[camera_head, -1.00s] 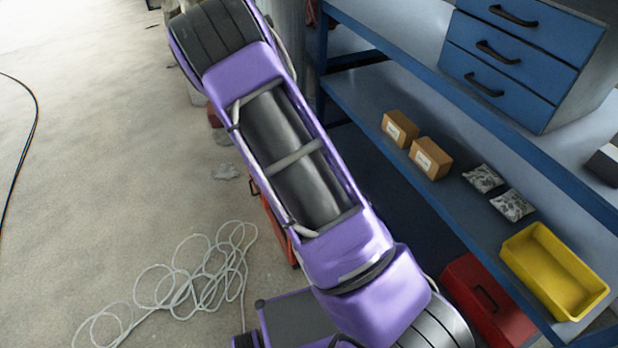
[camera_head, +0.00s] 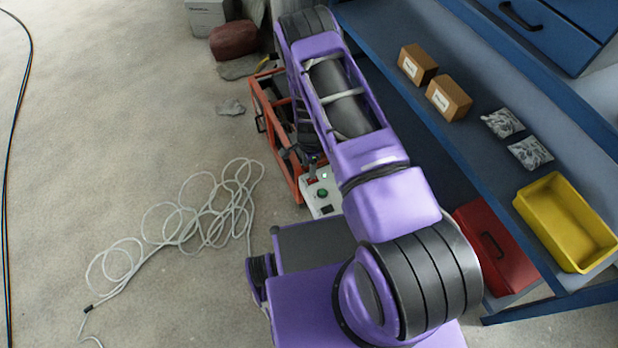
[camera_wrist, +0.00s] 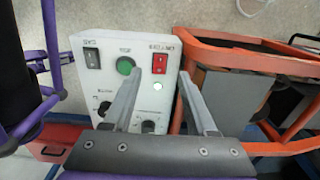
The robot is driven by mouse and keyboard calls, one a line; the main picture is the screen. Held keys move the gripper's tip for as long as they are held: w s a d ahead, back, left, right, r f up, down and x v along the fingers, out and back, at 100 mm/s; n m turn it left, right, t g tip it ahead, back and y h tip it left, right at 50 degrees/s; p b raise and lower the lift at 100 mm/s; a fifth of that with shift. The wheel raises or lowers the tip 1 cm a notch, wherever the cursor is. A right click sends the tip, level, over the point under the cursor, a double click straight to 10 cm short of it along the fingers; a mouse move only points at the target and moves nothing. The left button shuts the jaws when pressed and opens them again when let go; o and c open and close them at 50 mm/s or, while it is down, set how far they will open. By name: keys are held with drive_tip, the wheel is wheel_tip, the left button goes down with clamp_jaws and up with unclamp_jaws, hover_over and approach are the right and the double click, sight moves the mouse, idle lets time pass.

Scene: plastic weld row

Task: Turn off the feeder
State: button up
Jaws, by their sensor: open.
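A white control box (camera_wrist: 92,78) fills the upper middle of the wrist view, and it also shows in the head view (camera_head: 318,203) beside an orange-framed unit (camera_head: 262,108). Its panel carries a black rocker switch (camera_wrist: 92,60), a green round button (camera_wrist: 125,65), a red rocker switch (camera_wrist: 160,63), a small pale lit lamp (camera_wrist: 158,86) and dark knobs (camera_wrist: 104,108). The labels are too blurred to read surely. My gripper (camera_wrist: 160,76) is open and empty over the panel, its fingertips on either side of the red switch in the picture. Contact cannot be told.
The orange frame (camera_wrist: 235,57) stands right of the box in the wrist view. A blue shelf holds cartons (camera_head: 448,98), bags and a yellow bin (camera_head: 565,222). A red case (camera_head: 495,245) lies below. Loose white cable (camera_head: 175,225) lies on open floor at left.

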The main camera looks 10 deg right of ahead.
sight(309, 181)
wheel_tip(309, 181, down, 7)
drive_tip(key=shift+r+b, duration=0.1)
drive_tip(key=shift+b, duration=0.4)
clamp_jaws()
